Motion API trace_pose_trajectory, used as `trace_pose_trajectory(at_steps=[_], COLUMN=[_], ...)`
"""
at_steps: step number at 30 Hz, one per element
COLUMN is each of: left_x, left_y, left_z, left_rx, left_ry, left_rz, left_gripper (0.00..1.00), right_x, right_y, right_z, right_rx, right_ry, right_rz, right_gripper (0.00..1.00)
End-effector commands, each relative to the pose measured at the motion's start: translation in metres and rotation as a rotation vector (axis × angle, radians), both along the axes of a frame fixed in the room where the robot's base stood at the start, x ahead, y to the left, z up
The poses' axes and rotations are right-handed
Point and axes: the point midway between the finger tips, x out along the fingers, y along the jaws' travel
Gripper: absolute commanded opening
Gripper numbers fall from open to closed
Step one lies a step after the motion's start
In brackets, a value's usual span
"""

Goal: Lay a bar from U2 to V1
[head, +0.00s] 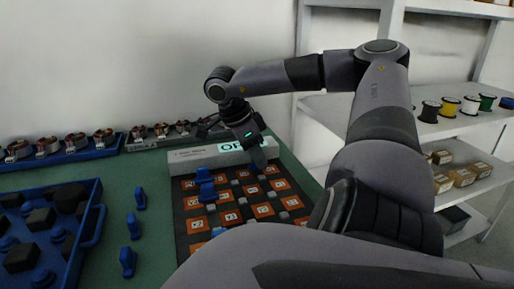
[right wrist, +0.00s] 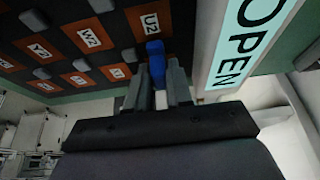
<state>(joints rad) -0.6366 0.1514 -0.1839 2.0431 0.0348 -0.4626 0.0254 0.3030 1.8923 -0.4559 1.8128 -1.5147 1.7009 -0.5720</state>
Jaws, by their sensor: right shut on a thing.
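The dark board (head: 182,215) with orange tiles and grey blocks lies on the green table. I cannot read which tile is V1. My right gripper (right wrist: 160,88) is shut on a blue bar (right wrist: 156,64), whose end sticks out between the fingers beside the U2 tile. Whether the bar touches the board is unclear. In the head view my right gripper (head: 257,156) is over the board's far right corner, by the OPEN sign (head: 220,152). My left gripper is out of view.
Blue pieces (head: 204,176) stand on the board's far left. Several more blue pieces (head: 133,226) stand on the table left of it. A blue bin (head: 98,190) with dark parts is at far left. Racks of copper-wound parts (head: 76,142) line the wall. Shelves (head: 485,118) stand right.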

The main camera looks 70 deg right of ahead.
Motion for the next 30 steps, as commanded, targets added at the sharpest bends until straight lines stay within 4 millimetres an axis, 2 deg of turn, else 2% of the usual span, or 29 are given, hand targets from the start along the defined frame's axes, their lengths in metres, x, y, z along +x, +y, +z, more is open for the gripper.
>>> trace_pose_trajectory(at_steps=[6, 14, 15, 18, 30], left_x=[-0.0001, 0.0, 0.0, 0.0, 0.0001], left_y=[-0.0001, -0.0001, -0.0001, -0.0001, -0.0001], left_z=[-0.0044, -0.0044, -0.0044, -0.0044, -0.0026], left_rx=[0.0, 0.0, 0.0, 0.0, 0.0], left_ry=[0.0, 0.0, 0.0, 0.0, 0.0], left_rz=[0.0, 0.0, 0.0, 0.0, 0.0], left_gripper=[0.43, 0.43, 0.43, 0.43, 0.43], right_x=[0.0, 0.0, 0.0, 0.0, 0.0019], right_y=[0.0001, 0.0001, 0.0001, 0.0001, 0.0014], right_z=[-0.0075, -0.0079, -0.0079, -0.0078, -0.0022], right_rx=[0.0, 0.0, 0.0, 0.0, -0.001], right_ry=[0.0, 0.0, 0.0, 0.0, -0.001], right_rz=[0.0, 0.0, 0.0, 0.0, 0.0], right_gripper=[0.0, 0.0, 0.24, 0.5, 0.5])
